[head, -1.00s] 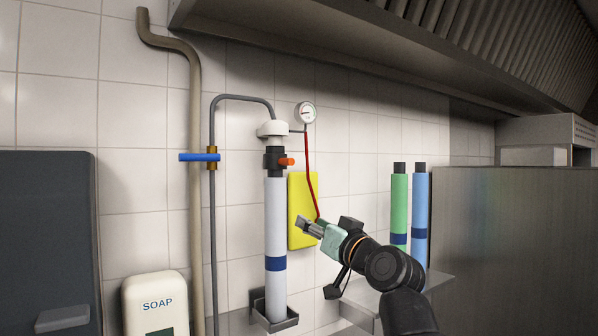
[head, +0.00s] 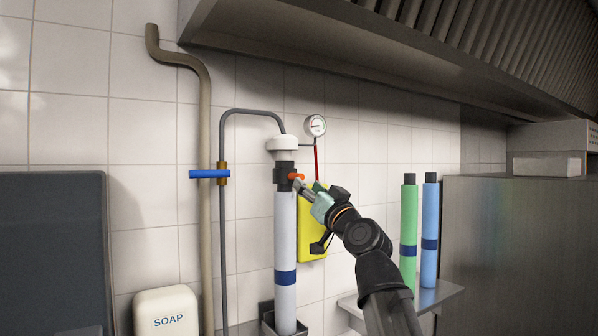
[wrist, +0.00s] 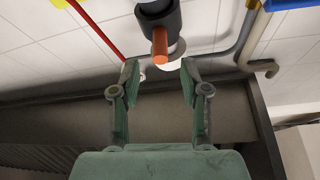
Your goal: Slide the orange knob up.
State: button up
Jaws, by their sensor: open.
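The orange knob (head: 296,177) sticks out from a black collar (head: 283,173) at the top of a white filter cylinder (head: 285,232) with a dark blue band. In the wrist view the orange knob (wrist: 160,45) points toward me, just beyond the fingertips and roughly centred between them. My gripper (head: 302,186) is close to the knob, slightly below and right of it in the head view. In the wrist view my gripper (wrist: 158,73) is open with nothing between its fingers. Whether a finger touches the knob cannot be told.
A yellow panel (head: 312,245) and a red hose (head: 316,162) are behind my gripper. A gauge (head: 316,126) is above. A grey pipe and a blue-handled valve (head: 209,174) stand left. Green (head: 409,222) and blue (head: 430,232) cylinders stand on a shelf at right.

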aim_at(290, 177)
jog(key=p+x, duration=0.1)
jog(key=x, duration=0.5)
jog(key=shift+p, duration=0.3)
grip_shut()
